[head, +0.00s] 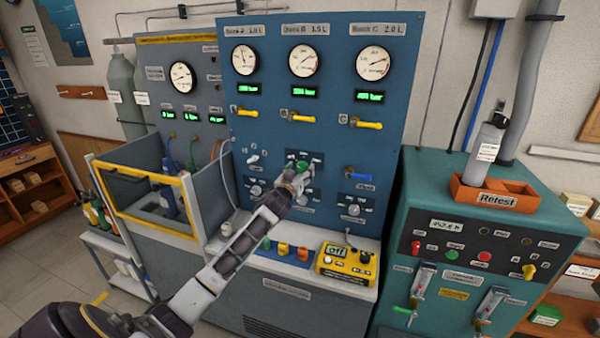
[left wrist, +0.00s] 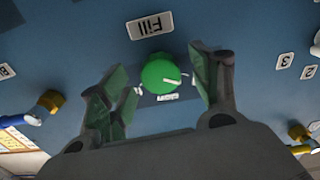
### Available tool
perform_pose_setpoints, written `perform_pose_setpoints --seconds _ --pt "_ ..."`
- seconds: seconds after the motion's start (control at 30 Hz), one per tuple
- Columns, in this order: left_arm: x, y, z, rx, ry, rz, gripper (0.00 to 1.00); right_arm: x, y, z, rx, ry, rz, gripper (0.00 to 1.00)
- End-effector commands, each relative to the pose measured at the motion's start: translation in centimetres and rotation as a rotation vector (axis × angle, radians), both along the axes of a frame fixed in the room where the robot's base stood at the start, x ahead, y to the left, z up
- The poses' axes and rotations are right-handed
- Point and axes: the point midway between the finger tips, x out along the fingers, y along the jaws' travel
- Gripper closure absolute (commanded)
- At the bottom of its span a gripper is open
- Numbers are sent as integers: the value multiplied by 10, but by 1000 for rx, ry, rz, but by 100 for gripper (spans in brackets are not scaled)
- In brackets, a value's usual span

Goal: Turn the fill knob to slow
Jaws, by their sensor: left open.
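A pale pointer line on the knob points to the right in that view. Small position labels around it are partly hidden and hard to read. In the head view the knob (head: 301,160) shows just above my left gripper (head: 297,177). My left gripper is open, one finger on each side of the knob, with visible gaps; contact is not seen. My right gripper is not in view.
The blue panel (head: 410,45) carries gauges, green displays and yellow-handled valves (head: 367,124) above the knob. A blue-handled valve (head: 358,176) is to its right, selector knobs (head: 353,210) below. A yellow control box (head: 346,264) stands on the ledge. A teal bench (head: 400,190) stands at right.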

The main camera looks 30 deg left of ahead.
Motion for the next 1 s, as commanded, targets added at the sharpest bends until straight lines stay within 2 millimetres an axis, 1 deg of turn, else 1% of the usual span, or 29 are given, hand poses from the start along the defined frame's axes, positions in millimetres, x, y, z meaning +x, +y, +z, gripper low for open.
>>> perform_pose_setpoints --seconds 0.23,0.5,0.6,0.87,1.0 --pt "0 0 0 0 0 0 37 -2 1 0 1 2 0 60" --pt "0 0 0 0 0 0 71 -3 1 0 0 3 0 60" --pt "0 0 0 0 0 0 82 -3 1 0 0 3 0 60" --pt "0 0 0 18 4 0 82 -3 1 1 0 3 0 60" --pt "0 0 1 54 13 0 82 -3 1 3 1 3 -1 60"
